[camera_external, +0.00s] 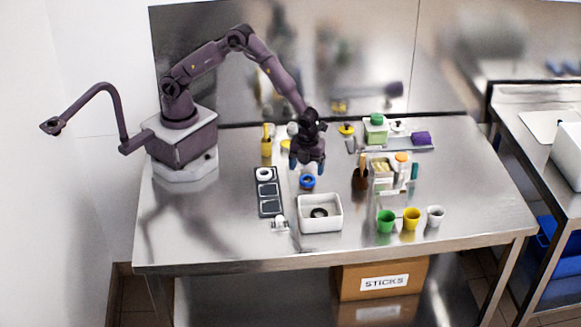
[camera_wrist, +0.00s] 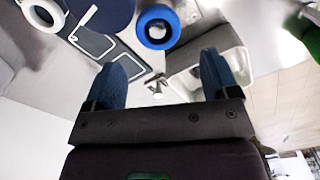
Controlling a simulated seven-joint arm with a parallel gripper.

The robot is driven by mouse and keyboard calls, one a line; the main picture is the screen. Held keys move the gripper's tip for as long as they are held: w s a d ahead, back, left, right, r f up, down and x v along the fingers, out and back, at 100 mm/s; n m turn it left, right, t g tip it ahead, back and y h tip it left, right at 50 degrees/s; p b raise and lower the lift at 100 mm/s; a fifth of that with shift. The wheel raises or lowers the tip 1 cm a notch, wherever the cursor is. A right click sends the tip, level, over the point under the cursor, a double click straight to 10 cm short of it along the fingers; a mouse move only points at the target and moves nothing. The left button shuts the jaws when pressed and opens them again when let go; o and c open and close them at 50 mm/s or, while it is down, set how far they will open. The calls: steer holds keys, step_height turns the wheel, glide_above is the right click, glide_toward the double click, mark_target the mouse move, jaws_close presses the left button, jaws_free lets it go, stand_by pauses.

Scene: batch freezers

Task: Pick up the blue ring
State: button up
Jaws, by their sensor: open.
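The blue ring (camera_external: 307,182) lies on the steel table, just behind the white bin and right of the dark tray. In the wrist view the blue ring (camera_wrist: 158,27) shows at the top centre, beyond my fingertips, with a pale centre. My gripper (camera_external: 307,168) hangs over the table close above and behind the ring, with blue fingertips pointing down. In the wrist view my gripper (camera_wrist: 163,75) has its two blue fingers wide apart with nothing between them. A dark blue round thing partly shows at the top edge there.
A dark tray (camera_external: 258,206) with a white ring (camera_external: 264,174) on it stands left. A white bin (camera_external: 320,226) holding a dark ring is in front. Green (camera_external: 386,228), yellow (camera_external: 411,226) and white (camera_external: 435,222) cups stand front right. A stick holder (camera_external: 382,185) is right.

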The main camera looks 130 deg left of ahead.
mark_target(306, 181)
step_height(306, 181, down, 5)
steer(key=shift+f, duration=0.15)
steer(key=c, duration=1.1)
steer(key=shift+o, duration=0.2)
steer(key=shift+r, duration=0.2)
